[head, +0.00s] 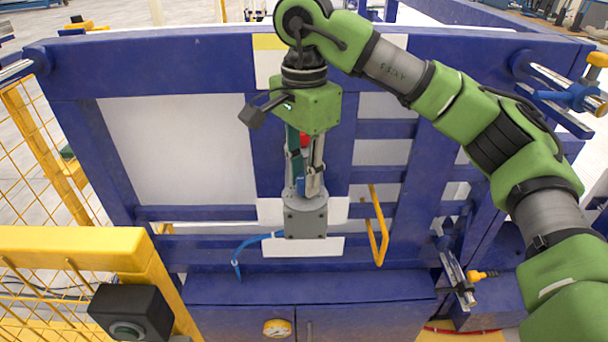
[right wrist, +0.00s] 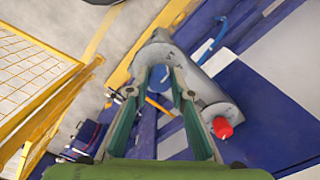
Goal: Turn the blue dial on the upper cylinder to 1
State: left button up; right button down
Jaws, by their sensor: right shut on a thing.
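A grey cylinder (head: 306,222) is mounted on the blue frame, in the middle of the head view. It also shows in the right wrist view (right wrist: 196,86). The blue dial (right wrist: 158,77) is at its side, between my right fingertips; only a small part of it shows in the head view (head: 300,186). My right gripper (head: 303,180) reaches down to the cylinder and is shut on the dial. A red knob (right wrist: 222,128) is at one end of the cylinder, partly seen behind the fingers in the head view. The dial's numbers cannot be read. My left gripper is out of view.
A blue hose (head: 250,241) comes off the cylinder's left side. A yellow handle (head: 377,227) stands out to its right. A yellow fence (head: 75,250) with a black button box (head: 130,312) is at the lower left. A blue cabinet (head: 360,292) is below.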

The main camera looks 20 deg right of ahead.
jog(key=shift+w+r+n, duration=0.1)
jog(key=shift+r+n, duration=0.05)
jog(key=shift+n, duration=0.45)
jog(key=c, duration=1.8)
grip_release()
notch_tip(320, 180, up, 12)
jog(key=shift+f, duration=0.1)
